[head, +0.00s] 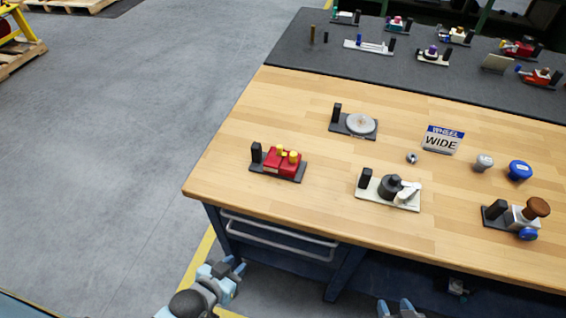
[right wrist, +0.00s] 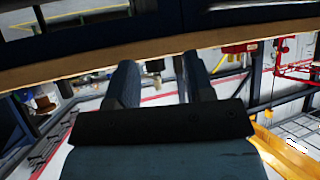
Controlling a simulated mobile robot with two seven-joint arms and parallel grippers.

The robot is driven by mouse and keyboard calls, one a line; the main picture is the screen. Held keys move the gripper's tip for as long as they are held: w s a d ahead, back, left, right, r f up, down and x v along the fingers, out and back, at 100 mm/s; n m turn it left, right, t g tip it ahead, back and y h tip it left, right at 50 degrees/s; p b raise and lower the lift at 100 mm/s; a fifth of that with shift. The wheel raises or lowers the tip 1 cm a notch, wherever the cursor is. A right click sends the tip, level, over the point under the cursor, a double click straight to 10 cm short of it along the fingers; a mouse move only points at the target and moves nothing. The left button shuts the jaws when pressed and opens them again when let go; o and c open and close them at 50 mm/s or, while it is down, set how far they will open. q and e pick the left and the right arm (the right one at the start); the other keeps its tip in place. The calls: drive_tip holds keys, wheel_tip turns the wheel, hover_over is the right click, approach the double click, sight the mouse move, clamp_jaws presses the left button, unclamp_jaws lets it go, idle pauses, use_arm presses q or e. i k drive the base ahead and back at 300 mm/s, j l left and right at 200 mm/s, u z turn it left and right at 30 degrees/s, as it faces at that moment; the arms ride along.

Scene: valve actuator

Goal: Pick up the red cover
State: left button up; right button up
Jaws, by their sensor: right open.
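The red cover (head: 281,162) is a red block with yellow knobs on top, sitting on a dark base plate near the left front of the wooden table. A black upright block stands at the plate's left end. My left gripper (head: 233,266) is below and in front of the table edge, its fingers apart and empty, clear of the red cover. My right gripper (head: 396,307) is at the bottom edge of the head view, mostly cut off. In the right wrist view, its two fingers (right wrist: 160,82) are apart with nothing between them, below the table's edge.
On the wooden table (head: 235,140) stand a grey disc (head: 360,123), a white-based dark fitting (head: 390,187), a "WHEEL WIDE" sign (head: 443,139), a blue knob (head: 519,170) and a brown-knobbed unit (head: 528,213). A drawer handle (head: 280,236) runs along the front. The table around the red cover is clear.

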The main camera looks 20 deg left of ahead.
sight(278, 159)
drive_tip(key=j+u, duration=0.1)
drive_tip(key=j, duration=0.5)
drive_tip(key=j+u, duration=0.1)
drive_tip(key=j, duration=0.5)
drive_tip(key=i+j+u, duration=0.1)
drive_tip(key=j, duration=0.5)
drive_tip(key=i+j+u, duration=0.1)
drive_tip(key=j, duration=0.5)
